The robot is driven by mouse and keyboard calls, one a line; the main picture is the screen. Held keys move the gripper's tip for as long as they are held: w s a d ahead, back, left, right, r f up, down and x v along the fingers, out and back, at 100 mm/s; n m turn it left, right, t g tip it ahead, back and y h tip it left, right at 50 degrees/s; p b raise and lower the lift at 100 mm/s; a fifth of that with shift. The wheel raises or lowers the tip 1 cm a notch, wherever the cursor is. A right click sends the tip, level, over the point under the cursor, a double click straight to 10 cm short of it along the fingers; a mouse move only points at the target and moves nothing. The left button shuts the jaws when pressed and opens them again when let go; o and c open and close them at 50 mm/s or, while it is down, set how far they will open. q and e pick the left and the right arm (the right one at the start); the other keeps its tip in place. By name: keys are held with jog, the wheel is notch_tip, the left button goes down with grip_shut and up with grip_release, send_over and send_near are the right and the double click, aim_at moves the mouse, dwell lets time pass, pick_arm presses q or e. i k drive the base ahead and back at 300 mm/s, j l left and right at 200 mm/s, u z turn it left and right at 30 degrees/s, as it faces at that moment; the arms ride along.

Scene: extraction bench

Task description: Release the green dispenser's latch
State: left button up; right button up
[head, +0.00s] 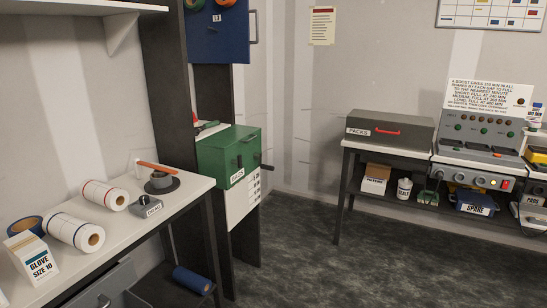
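The green dispenser (222,158) is a box fixed to the dark upright frame left of centre, beyond the end of the white bench. A small white label, which seems to read BAGS, sits low on its front. A dark handle or knob shows on its front face, and another dark lever sticks out at its lower right edge. I cannot tell which of these is the latch, or its state. Neither of my grippers is in view.
The white bench (118,217) at left holds paper rolls (104,195), a glove box (31,258) and a dark round stand. A blue panel (216,34) hangs above the dispenser. A second table with a dark case (390,138) and a control console stands right. Open floor (320,270) lies between.

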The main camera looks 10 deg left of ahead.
aim_at(238, 162)
jog(key=i+u, duration=0.4)
jog(key=i+l+u, duration=0.25)
jog(key=u, duration=0.15)
jog(key=i+l+u, duration=0.25)
jog(key=u, duration=0.15)
jog(key=i+l+u, duration=0.35)
